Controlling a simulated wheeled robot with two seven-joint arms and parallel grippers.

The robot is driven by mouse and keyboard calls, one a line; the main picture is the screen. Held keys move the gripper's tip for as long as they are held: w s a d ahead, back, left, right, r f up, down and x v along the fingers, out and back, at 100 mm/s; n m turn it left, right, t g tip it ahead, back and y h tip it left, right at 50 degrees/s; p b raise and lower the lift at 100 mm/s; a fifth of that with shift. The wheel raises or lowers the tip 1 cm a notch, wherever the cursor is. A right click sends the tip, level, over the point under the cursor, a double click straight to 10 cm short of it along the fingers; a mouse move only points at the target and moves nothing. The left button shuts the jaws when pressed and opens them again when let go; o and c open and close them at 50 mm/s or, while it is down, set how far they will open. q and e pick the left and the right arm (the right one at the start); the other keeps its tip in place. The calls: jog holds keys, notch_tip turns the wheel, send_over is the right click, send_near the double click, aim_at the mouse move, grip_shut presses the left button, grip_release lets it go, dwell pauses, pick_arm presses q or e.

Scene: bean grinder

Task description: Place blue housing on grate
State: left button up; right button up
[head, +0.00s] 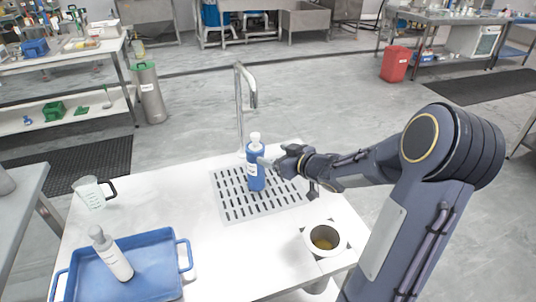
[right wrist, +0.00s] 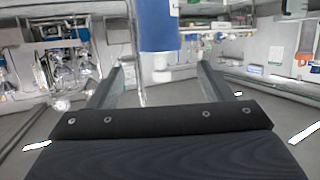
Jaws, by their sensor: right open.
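The blue housing (head: 256,172), a blue upright cylinder with a white top and a white label, stands on the grey slotted grate (head: 236,207) near its back edge, beside the tap. My right gripper (head: 270,163) is just to the right of it at its upper part. In the right wrist view the gripper (right wrist: 160,82) has its two fingers spread apart, and the blue housing (right wrist: 158,30) shows beyond and between them. Whether a finger touches it, I cannot tell. My left gripper is not in view.
A metal tap (head: 239,105) rises behind the grate. A blue tray (head: 150,243) with a white bottle (head: 113,258) lies at the front left. A clear jug (head: 92,193) stands at the left, and a white cup with brown contents (head: 325,238) at the front right.

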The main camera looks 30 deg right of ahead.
jog(key=s+r+m+g+h, duration=0.1)
jog(key=s+r+m+h, duration=0.1)
jog(key=s+r+h, duration=0.25)
jog(key=s+a+f+g+y, duration=0.1)
jog(key=s+a+g+y, duration=0.2)
jog(key=s+a, duration=0.6)
jog(key=s+a+f+m+g+y, duration=0.1)
jog(key=s+a+f+g+y, duration=0.1)
jog(key=s+a, duration=0.7)
jog(key=s+g+y, duration=0.1)
jog(key=s+g, duration=0.1)
jog(key=s, duration=0.4)
jog(key=shift+a+f+g, duration=0.2)
jog(key=shift+f+g, duration=0.1)
jog(key=shift+g, duration=0.1)
jog(key=shift+w, duration=0.1)
